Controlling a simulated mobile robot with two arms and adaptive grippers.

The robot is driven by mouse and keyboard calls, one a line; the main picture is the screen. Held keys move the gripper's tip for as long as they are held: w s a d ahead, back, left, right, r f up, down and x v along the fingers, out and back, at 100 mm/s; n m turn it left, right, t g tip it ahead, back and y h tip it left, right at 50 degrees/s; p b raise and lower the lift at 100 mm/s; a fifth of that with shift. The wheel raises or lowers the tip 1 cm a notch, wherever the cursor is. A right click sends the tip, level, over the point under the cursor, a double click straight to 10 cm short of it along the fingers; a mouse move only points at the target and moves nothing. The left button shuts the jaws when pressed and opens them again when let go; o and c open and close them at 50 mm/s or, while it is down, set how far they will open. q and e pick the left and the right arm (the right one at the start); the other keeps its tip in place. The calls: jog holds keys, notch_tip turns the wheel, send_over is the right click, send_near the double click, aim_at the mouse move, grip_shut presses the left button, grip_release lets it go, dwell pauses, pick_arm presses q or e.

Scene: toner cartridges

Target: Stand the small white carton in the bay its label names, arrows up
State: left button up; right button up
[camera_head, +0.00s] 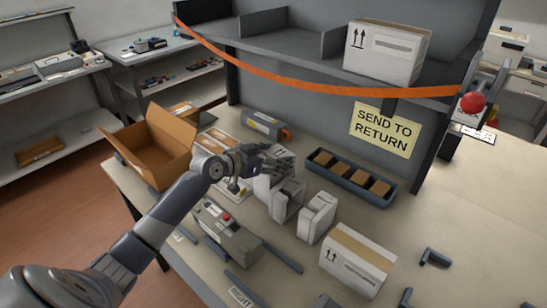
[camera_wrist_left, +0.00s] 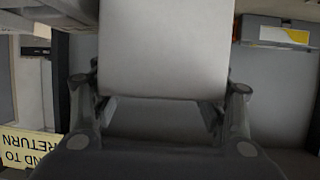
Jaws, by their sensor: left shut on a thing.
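My left gripper (camera_head: 264,164) reaches in from the left over the middle of the table. It is shut on a plain white carton, whose pale face (camera_wrist_left: 166,45) fills the upper middle of the left wrist view between the fingers. In the head view the gripper and the pale things below it overlap, so the carton's outline, label and arrows cannot be told. A taped white carton (camera_head: 358,262) with up arrows stands at the table's front right. Another white carton (camera_head: 387,52) with up arrows stands on the shelf. My right gripper is not in view.
Pale units (camera_head: 317,218) stand near the gripper. An open cardboard box (camera_head: 152,150) is at left, and a grey machine (camera_head: 226,232) is in front. A dark tray (camera_head: 338,185) holds brown blocks. Dark rails (camera_head: 282,258) and a "RIGHT" label (camera_head: 241,297) lie in front. An orange strap (camera_head: 330,88) crosses the shelf.

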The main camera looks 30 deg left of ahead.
pick_arm(q)
jog(key=o, duration=2)
jog(key=shift+c, duration=0.2)
jog(key=shift+s+r, duration=0.1)
jog(key=shift+r, duration=0.05)
